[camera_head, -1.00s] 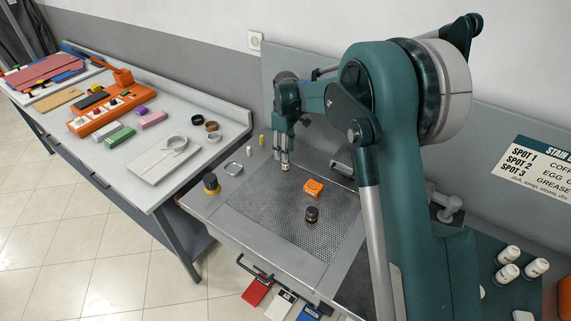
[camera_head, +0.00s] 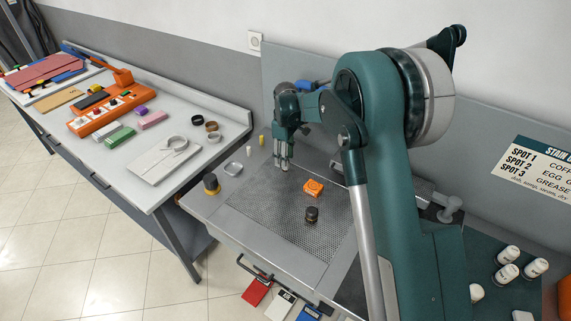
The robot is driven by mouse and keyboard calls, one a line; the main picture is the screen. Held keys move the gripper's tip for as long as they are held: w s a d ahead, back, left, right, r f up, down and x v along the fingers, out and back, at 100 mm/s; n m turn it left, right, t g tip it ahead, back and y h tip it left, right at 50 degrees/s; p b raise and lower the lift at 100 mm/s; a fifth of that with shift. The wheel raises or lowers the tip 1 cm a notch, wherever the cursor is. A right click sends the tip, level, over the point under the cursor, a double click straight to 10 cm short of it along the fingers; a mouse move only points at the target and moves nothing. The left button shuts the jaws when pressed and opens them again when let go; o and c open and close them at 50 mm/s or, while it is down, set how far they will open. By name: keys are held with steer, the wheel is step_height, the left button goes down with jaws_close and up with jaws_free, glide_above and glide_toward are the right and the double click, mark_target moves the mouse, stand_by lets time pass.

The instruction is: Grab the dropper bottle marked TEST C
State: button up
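Several white bottles with dark markings stand on the dark green surface at the lower right, among them one at the back (camera_head: 508,254), one at the right (camera_head: 537,267) and one in front (camera_head: 506,274). Another white item (camera_head: 476,293) shows beside my arm. The markings are too small to read, so I cannot tell which is TEST C. My gripper (camera_head: 281,166) points down over the back of the perforated grey board (camera_head: 262,222), far left of these bottles. Nothing shows between its fingers; whether they are open or shut is unclear.
My arm's large links stand between the board and the white bottles. A wall sign (camera_head: 536,172) hangs behind the bottles.

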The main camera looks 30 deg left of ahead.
steer(key=shift+f, duration=2)
steer(key=shift+c, duration=0.7)
steer(key=c, duration=0.9)
